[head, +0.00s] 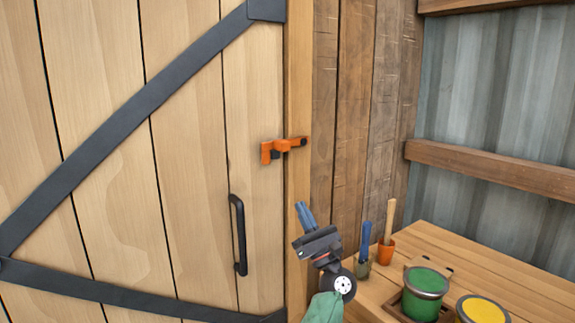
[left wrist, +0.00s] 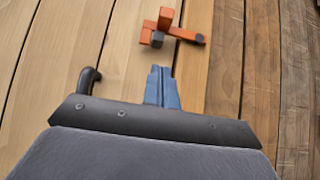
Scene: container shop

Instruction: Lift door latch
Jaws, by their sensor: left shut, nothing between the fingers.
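The orange door latch (head: 283,149) sits at the right edge of the wooden door (head: 190,130) and reaches across onto the frame post. It also shows at the top of the left wrist view (left wrist: 170,32), with a dark block on it. My left gripper (head: 304,212) is below and slightly right of the latch in the head view, its blue fingers pointing up. The fingers are shut and empty, and in the left wrist view (left wrist: 161,72) their tips appear just below the latch, with a gap between. My right gripper is not in view.
A black door handle (head: 238,235) is left of my gripper. A wooden bench (head: 490,260) at the right holds a green paint can (head: 426,285), a yellow one (head: 482,310) and small pots with tools (head: 387,240). Space around the latch is clear.

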